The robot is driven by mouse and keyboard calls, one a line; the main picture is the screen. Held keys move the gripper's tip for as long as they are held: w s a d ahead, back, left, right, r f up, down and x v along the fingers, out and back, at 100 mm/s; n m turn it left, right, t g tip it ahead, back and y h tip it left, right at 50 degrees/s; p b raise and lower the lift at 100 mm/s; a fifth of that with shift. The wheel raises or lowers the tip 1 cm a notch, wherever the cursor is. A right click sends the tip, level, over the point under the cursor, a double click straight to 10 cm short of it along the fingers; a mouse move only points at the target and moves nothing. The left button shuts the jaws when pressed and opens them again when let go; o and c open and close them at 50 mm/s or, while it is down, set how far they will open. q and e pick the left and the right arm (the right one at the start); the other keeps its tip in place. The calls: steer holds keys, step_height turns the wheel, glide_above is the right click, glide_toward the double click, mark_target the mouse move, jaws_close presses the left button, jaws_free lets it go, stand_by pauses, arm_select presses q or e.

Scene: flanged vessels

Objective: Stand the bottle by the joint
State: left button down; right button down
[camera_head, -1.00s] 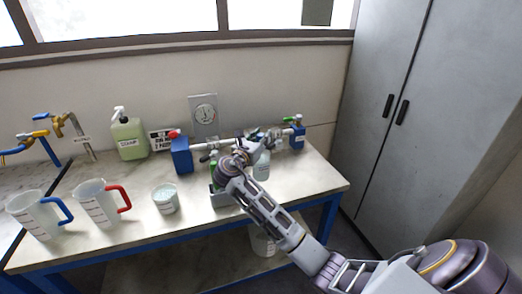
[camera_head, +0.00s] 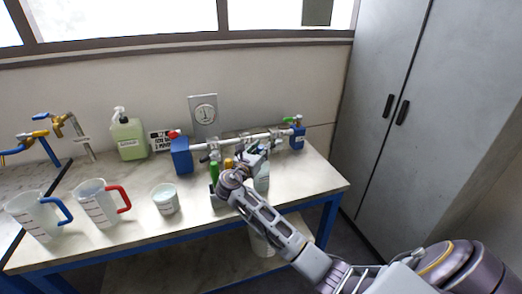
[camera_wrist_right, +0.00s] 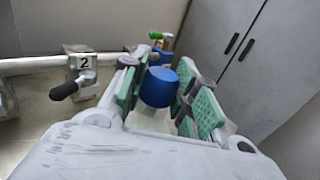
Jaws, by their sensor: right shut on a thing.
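The bottle (camera_head: 262,180) is pale, and in the head view it shows just under and beside my right gripper (camera_head: 258,156). In the right wrist view its blue cap (camera_wrist_right: 160,87) sits between the green pads of my right gripper (camera_wrist_right: 166,98), which is shut on the bottle. Its lower part is mostly hidden, so I cannot tell if it touches the bench. A horizontal pipe (camera_head: 240,138) with joints runs behind it; one joint with a black-handled valve bears a "2" tag (camera_wrist_right: 83,63). My left gripper is not in view.
A white tub (camera_head: 165,199), two jugs and a soap bottle (camera_head: 129,138) are farther left. A grey cabinet (camera_head: 400,110) stands at the right.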

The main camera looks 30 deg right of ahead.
steer(key=c, duration=1.2)
jaws_free()
steer(key=shift+o, duration=0.5)
steer(key=shift+v, duration=0.75)
steer(key=v, duration=0.4)
steer(key=shift+s+a, duration=0.2)
steer(key=shift+a, duration=0.05)
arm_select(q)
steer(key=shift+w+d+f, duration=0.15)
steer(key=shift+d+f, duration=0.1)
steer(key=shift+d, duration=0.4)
arm_select(e)
steer(key=shift+v, duration=3)
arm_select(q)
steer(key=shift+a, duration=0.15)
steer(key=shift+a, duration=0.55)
